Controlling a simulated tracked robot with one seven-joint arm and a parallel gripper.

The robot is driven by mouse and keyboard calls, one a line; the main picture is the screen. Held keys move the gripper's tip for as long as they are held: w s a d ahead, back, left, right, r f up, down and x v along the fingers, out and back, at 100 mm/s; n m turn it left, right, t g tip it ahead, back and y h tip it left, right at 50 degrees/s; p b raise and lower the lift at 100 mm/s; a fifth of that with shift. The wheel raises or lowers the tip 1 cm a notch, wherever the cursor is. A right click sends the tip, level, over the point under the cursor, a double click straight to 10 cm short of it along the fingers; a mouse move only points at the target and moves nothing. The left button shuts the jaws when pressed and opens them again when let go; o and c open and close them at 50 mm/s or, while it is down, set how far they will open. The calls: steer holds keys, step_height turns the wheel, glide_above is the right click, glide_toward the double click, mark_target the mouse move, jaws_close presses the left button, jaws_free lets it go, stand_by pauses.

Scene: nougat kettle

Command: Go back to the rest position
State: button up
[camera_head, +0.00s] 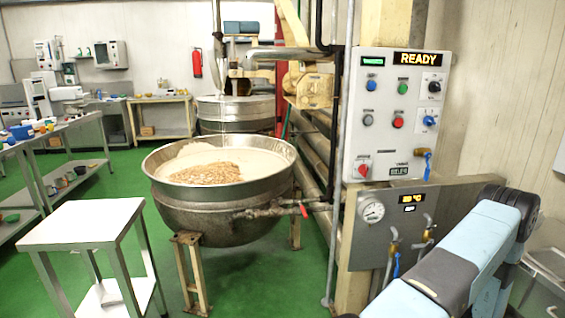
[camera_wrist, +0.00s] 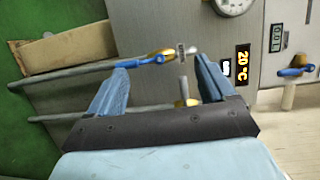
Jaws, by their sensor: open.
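My gripper (camera_wrist: 162,66) is open in the wrist view, its two blue fingers apart with nothing held between them. It faces the lower steel panel (camera_wrist: 200,35). A brass valve with a blue lever (camera_wrist: 148,61) lies just beyond the fingertips; I cannot tell whether they touch it. My blue arm (camera_head: 455,265) reaches in at the lower right of the head view, where the gripper itself cannot be made out.
The steel kettle (camera_head: 222,213) holds a pale mass with nuts. The control box (camera_head: 395,112) reads READY above the lower panel (camera_head: 455,200) with its gauge (camera_head: 373,210) and taps. A white-topped table (camera_head: 85,222) stands left. Green floor is open between them.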

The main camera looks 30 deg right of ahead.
steer(key=w+a+r+n+g+y, duration=0.2)
steer(key=w+a+r+n+y, duration=0.15)
steer(key=w+a+r, duration=0.4)
steer(key=w+a+r+n+g+y, duration=0.3)
steer(key=w+a+r+y, duration=0.2)
steer(key=w+r, duration=0.55)
steer(key=w+a+r+n+g+y, duration=0.1)
steer(key=w+a+r+n+g, duration=0.15)
steer(key=a+r, duration=0.6)
steer(key=w+a+r+n+g, duration=0.15)
steer(key=a+r+g, duration=0.25)
steer(key=a+r, duration=0.4)
steer(key=s+a+r+n+g+h, duration=0.25)
steer(key=a+r, duration=0.25)
steer(key=a, duration=0.4)
steer(key=s+a+r+n+g+h, duration=0.1)
steer(key=s+a+r, duration=0.25)
steer(key=a, duration=0.65)
steer(key=s+a+r+n+t+h, duration=0.1)
steer(key=s+a+r+n+h, duration=0.1)
steer(key=s+a+r, duration=0.2)
steer(key=s+a+r+n+t+h, duration=0.2)
steer(key=s+a, duration=0.4)
steer(key=s, duration=0.5)
steer(key=shift+a+r+h, duration=0.4)
steer(key=shift+r+h, duration=0.4)
steer(key=shift+r, duration=0.15)
